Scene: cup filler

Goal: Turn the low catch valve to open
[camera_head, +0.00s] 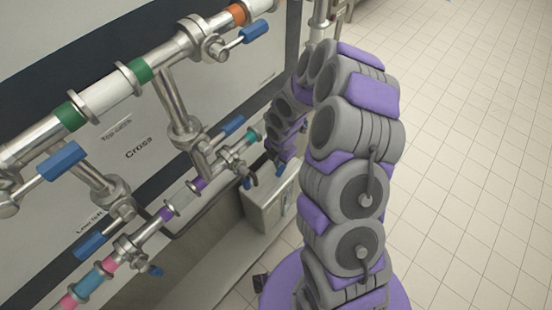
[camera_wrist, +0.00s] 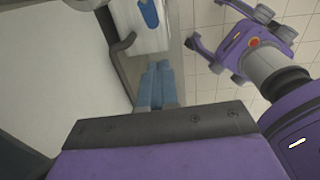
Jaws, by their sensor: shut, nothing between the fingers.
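Steel pipes with several blue-handled valves run along the wall panel in the head view. No label there clearly reads low catch, so I cannot tell which valve it is. My gripper (camera_head: 281,169) is at the low right end of the pipes, partly hidden by my arm. In the wrist view its blue fingers (camera_wrist: 156,68) are shut together and empty, apart from any valve handle.
A grey metal box (camera_head: 270,207) stands below the pipes, close under my gripper. An upper pipe (camera_head: 107,92) crosses above. The tiled floor (camera_head: 470,150) at right is clear.

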